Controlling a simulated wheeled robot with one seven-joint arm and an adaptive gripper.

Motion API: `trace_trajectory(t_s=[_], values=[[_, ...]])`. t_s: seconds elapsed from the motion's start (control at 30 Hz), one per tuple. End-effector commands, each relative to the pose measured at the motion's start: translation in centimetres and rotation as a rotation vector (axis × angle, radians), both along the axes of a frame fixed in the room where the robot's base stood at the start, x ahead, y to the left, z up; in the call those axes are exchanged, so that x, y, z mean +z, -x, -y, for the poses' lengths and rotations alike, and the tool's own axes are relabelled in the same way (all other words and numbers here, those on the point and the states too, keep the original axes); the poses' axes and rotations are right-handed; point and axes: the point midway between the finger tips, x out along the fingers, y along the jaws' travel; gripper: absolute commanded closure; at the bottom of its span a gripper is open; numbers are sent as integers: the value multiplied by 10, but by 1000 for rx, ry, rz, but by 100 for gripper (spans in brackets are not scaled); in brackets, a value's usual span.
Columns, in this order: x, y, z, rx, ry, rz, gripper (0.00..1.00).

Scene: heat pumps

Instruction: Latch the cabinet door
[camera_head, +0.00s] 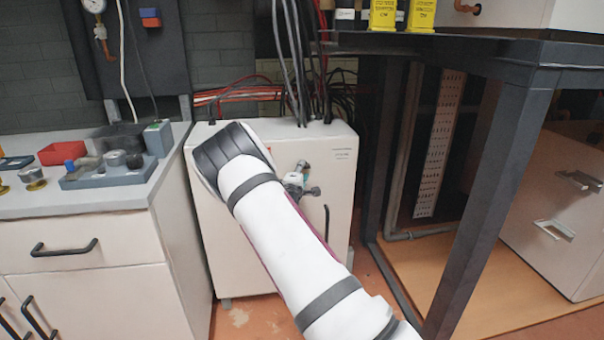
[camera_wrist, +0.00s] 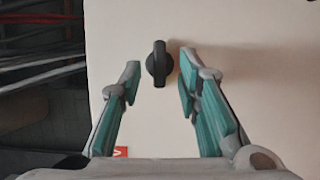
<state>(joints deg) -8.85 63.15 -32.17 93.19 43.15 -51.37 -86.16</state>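The cabinet is a white box with its pale door (camera_head: 330,165) facing me, standing between the counter and the dark metal frame. In the wrist view the door (camera_wrist: 240,50) fills most of the picture, and a black latch knob (camera_wrist: 159,63) sits on it near the top middle. My gripper (camera_wrist: 157,76) is open, with its teal-padded fingers on either side of the knob in the picture; I cannot tell how far it is from the door. In the head view my gripper (camera_head: 300,178) shows partly behind my arm, in front of the door. The knob is hidden there.
A counter with drawers (camera_head: 100,215) stands at the left, with a red tray (camera_head: 63,153) and a grey fixture on it. A dark metal frame (camera_head: 495,170) stands close at the right. Cables (camera_head: 300,60) run down behind the cabinet.

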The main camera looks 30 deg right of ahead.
Motion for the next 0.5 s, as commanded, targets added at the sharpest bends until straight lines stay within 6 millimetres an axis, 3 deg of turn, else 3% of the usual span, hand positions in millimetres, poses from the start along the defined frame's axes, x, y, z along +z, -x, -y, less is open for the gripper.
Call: trace_trajectory(t_s=[0.47,0.5], values=[[0,-10,9,0,0,0,69],[0,-10,9,0,0,0,78]])
